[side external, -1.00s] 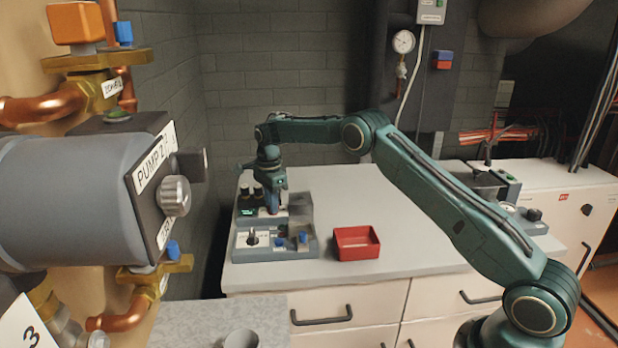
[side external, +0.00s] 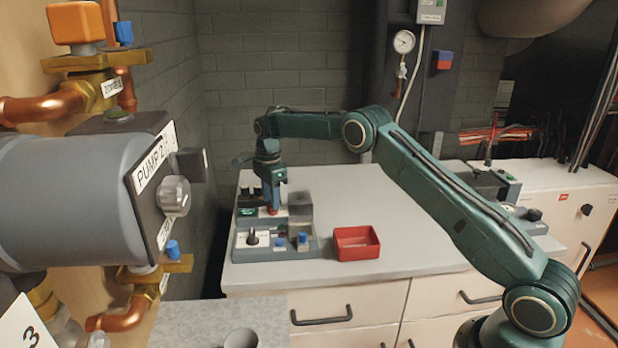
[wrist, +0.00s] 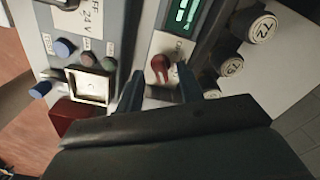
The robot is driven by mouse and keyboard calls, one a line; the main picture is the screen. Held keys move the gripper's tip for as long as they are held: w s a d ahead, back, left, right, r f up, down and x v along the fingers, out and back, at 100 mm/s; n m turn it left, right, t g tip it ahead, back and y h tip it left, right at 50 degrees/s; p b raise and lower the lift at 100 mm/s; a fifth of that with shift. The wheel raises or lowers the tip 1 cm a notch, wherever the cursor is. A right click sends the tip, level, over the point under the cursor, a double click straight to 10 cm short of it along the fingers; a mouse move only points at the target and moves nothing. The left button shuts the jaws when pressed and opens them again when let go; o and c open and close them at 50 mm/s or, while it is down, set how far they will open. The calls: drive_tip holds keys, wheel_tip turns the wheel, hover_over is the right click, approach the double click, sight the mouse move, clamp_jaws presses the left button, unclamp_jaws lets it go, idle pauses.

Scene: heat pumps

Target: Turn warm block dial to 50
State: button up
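A red pointer knob (wrist: 160,67), apparently the warm block dial, sits on a pale panel beside a green-lit display (wrist: 183,17) in the wrist view. In the side view the bench unit (side external: 240,226) stands at the bench's left end, and a bit of red shows below my gripper (side external: 272,207). My gripper (wrist: 160,80) points down over the unit. Its two dark fingers are apart, one on each side of the red knob. I cannot tell whether they touch it. The dial's scale and the display's digits are not readable.
Black-bodied vials with white numbered caps (wrist: 262,27) stand close to the right finger in the wrist view. A square socket (wrist: 88,86) and blue knobs (wrist: 64,47) lie to the left. A red tray (side external: 357,257) stands right of the unit. The bench behind it is clear.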

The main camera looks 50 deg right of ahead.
wheel_tip(320, 180, up, 12)
idle(0.6)
drive_tip(key=shift+r, duration=0.2)
drive_tip(key=s+a+r+n+t, duration=0.1)
drive_tip(key=s+a+r+n, duration=0.3)
drive_tip(key=s+r, duration=0.5)
drive_tip(key=s+a+r+n+t, duration=0.2)
drive_tip(key=s+r+n, duration=0.5)
drive_tip(key=s, duration=0.4)
drive_tip(key=s+a+f+n+t, duration=0.1)
drive_tip(key=s+f+n, duration=0.2)
drive_tip(key=s, duration=0.5)
drive_tip(key=s+a+f+n, duration=0.1)
drive_tip(key=s+f+n, duration=0.2)
drive_tip(key=s, duration=0.6)
drive_tip(key=s+a+f+n+t, duration=0.1)
drive_tip(key=s+f+n, duration=0.2)
drive_tip(key=s, duration=0.5)
drive_tip(key=shift+s+a+n+t, duration=0.2)
drive_tip(key=shift+a+n+t, duration=0.15)
drive_tip(key=shift+n, duration=0.25)
